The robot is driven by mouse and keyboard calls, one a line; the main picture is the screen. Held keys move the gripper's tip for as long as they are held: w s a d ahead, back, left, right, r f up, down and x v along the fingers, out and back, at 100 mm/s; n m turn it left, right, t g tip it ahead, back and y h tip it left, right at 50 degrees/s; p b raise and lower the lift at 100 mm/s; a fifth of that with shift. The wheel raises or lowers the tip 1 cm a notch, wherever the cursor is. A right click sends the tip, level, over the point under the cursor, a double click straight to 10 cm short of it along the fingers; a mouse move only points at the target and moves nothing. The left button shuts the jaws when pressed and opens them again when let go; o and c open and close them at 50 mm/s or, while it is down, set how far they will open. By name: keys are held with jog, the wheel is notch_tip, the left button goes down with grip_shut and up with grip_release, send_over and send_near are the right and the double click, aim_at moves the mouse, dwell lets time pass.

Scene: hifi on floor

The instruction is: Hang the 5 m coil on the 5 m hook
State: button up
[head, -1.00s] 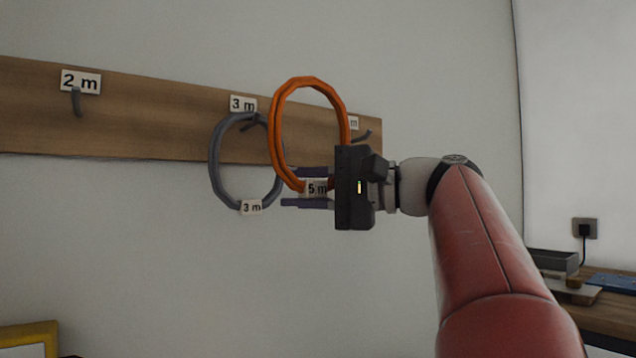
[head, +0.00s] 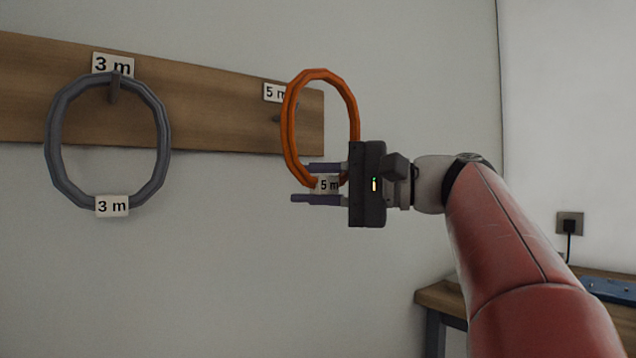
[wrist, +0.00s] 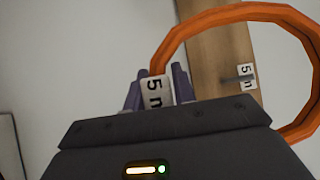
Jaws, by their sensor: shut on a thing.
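The orange 5 m coil (head: 287,125) stands upright in my gripper (head: 318,184), which is shut on its lower part at the white 5 m tag (head: 328,185). The coil also shows in the wrist view (wrist: 166,50), with its tag between the fingers (wrist: 157,92). The 5 m hook (head: 277,118) is on the wooden board, just left of the coil in the head view and partly hidden by it. Its label (head: 274,92) is above it. In the wrist view the hook (wrist: 232,80) shows through the coil's ring. The coil appears apart from the hook.
A grey 3 m coil (head: 56,150) hangs on the 3 m hook (head: 114,88) to the left on the wooden board (head: 210,110). A wooden table (head: 440,298) with a blue item (head: 608,290) stands at the lower right.

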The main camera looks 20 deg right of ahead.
jog(key=shift+w+a+f+p, duration=0.1)
jog(key=shift+w+a+f, duration=0.35)
jog(key=shift+w, duration=1.1)
jog(key=shift+w+a+f+p, duration=0.1)
jog(key=shift+w+a+f, duration=0.35)
jog(key=shift+w, duration=1.1)
jog(key=shift+w+a+f+p, duration=0.1)
jog(key=shift+w+a+f, duration=0.35)
jog(key=shift+w, duration=1.1)
jog(key=shift+a+r, duration=0.15)
jog(key=shift+r, duration=0.05)
jog(key=o, duration=1.1)
jog(key=v, duration=0.8)
notch_tip(320, 180, down, 7)
jog(key=b, duration=0.5)
jog(key=shift+b, duration=0.4)
jog(key=shift+s+a, duration=0.1)
